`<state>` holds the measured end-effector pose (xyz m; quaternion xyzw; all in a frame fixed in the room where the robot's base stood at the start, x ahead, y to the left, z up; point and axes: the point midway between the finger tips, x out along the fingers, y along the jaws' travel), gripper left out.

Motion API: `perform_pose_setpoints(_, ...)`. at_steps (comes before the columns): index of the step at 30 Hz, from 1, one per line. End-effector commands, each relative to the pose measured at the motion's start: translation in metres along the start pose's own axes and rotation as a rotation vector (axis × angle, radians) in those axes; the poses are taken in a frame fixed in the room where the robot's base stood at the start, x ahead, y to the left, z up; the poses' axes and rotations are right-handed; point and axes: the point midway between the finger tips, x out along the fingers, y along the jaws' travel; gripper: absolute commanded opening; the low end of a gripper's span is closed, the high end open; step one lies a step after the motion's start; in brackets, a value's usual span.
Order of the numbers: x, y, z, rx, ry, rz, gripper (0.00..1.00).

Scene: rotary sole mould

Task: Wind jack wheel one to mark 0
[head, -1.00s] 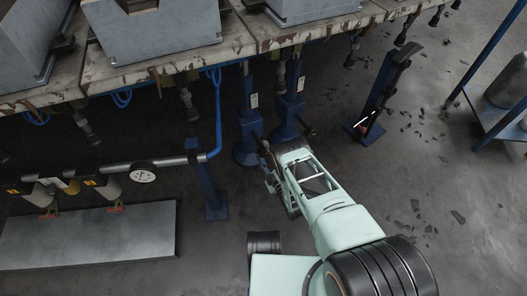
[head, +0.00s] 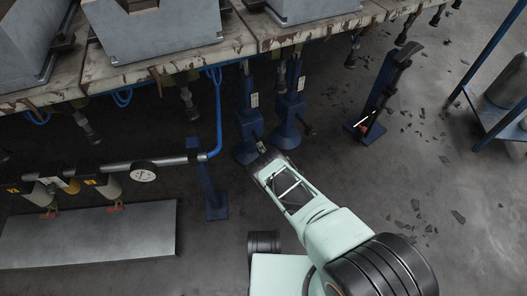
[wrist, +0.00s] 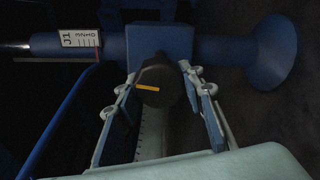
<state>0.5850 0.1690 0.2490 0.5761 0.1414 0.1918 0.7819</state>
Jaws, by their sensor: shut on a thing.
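My gripper (wrist: 160,92) is shut on a dark round jack wheel (wrist: 172,94), one finger at each side of it. The wheel face carries an orange bar lying nearly level in the wrist view. The wheel sits on the blue jack (wrist: 165,42), which lies across the wrist view with its round foot at the right. A white scale label reading J1 (wrist: 78,40) is on the jack's stem, with a thin red line at its right end. In the head view, my gripper (head: 261,150) is at the left blue jack (head: 248,115); the wheel is mostly hidden there.
A second blue jack (head: 290,110) with its own dark wheel (head: 308,130) stands close on the right. A blue post (head: 211,190) with a pipe and gauge (head: 143,172) is at the left. The worn bench edge (head: 190,67) overhangs above. Debris lies on the floor at right.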

Motion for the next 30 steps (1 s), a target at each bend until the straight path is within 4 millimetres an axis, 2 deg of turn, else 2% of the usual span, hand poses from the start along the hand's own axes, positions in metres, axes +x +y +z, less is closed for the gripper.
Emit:
perform_pose_setpoints(10,0.0013,0.0005,0.0016,-0.140,-0.004,0.002,0.12)
perform_pose_setpoints(26,0.0014,0.0008,0.0017,-0.166,-0.004,0.002,0.12)
perform_pose_setpoints(27,0.0014,0.0008,0.0017,-0.165,-0.004,0.002,0.37)
perform_pose_setpoints(30,0.0013,0.0007,0.0015,-0.165,-0.003,0.002,0.48)
